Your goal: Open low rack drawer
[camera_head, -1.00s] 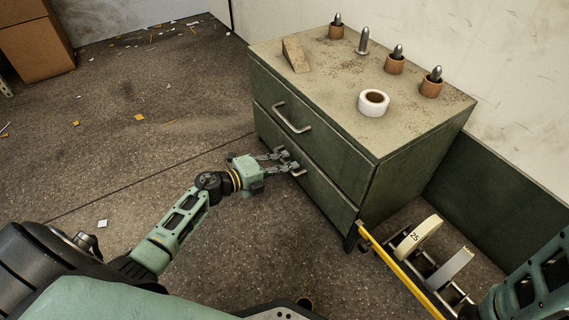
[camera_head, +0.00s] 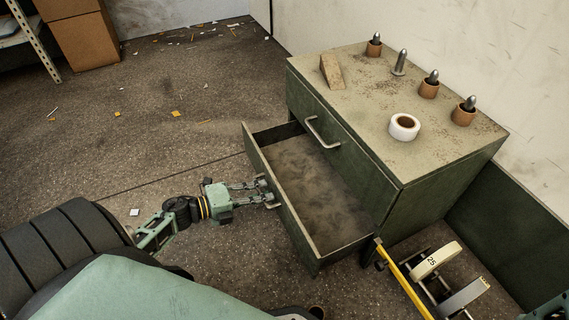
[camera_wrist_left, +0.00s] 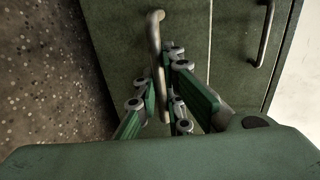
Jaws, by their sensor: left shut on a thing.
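A green metal cabinet (camera_head: 445,160) stands at the right in the head view, with two drawers one above the other. The low drawer (camera_head: 283,215) is pulled well out and its inside is bare and dusty. The upper drawer (camera_head: 335,155) is closed. My left gripper (camera_head: 264,192) is shut on the low drawer's handle (camera_head: 272,205). The left wrist view shows the fingers on either side of this bar handle (camera_wrist_left: 156,45), against the green drawer front. My right gripper is not in view; only a bit of that arm shows at the lower right edge.
On the cabinet top (camera_head: 365,100) are a wooden wedge (camera_head: 331,71), a white tape roll (camera_head: 404,127) and several metal pins, most in brown holders. A yellow bar (camera_head: 405,285) and a low rack with weights (camera_head: 437,261) lie right of the drawer. Floor at left is mostly clear.

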